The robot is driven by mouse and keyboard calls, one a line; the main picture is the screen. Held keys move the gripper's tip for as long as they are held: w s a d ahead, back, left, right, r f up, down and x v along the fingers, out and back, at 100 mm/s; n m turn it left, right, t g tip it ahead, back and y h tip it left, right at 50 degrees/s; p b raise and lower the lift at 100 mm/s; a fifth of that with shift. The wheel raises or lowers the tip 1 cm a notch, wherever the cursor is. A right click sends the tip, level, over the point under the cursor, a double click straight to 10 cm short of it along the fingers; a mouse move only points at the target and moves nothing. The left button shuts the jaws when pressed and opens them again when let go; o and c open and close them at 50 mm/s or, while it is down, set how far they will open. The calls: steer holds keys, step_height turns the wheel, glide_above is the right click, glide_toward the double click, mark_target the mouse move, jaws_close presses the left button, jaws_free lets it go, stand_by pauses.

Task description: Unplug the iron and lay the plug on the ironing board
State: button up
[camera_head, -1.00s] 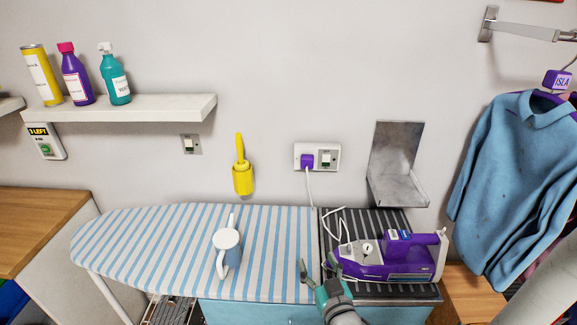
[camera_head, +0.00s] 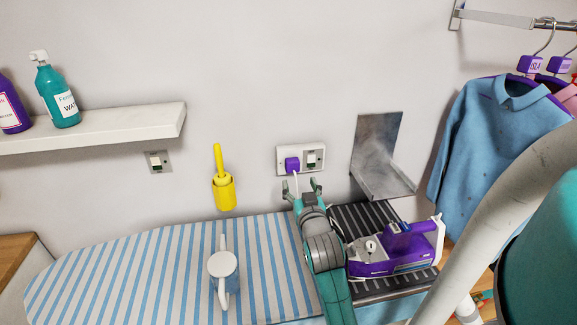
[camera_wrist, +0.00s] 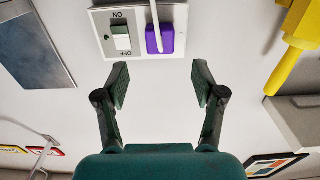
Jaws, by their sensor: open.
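The purple plug (camera_head: 292,164) sits in the white wall socket (camera_head: 313,153), beside its switch. The plug also shows in the wrist view (camera_wrist: 160,38), with its white cord running from it. My gripper (camera_head: 302,186) is open and empty, just below the socket. In the wrist view my gripper's fingers (camera_wrist: 160,85) are spread apart, with the plug beyond and between them, not touched. The purple iron (camera_head: 395,250) rests on the dark ribbed stand (camera_head: 362,216) at the right end. The striped ironing board (camera_head: 150,265) lies to the left, below the socket. My arm hides part of the cord.
A white and blue jug (camera_head: 223,272) stands on the board. A yellow brush in a holder (camera_head: 222,190) hangs on the wall left of the socket. A metal wall bracket (camera_head: 379,160) juts out to the right. The left part of the board is clear.

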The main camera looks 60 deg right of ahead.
mark_target(293, 168)
steer(key=shift+w, duration=0.1)
steer(key=shift+x, duration=4.45)
jaws_close()
steer(key=shift+a, duration=0.1)
steer(key=shift+v, duration=2.9)
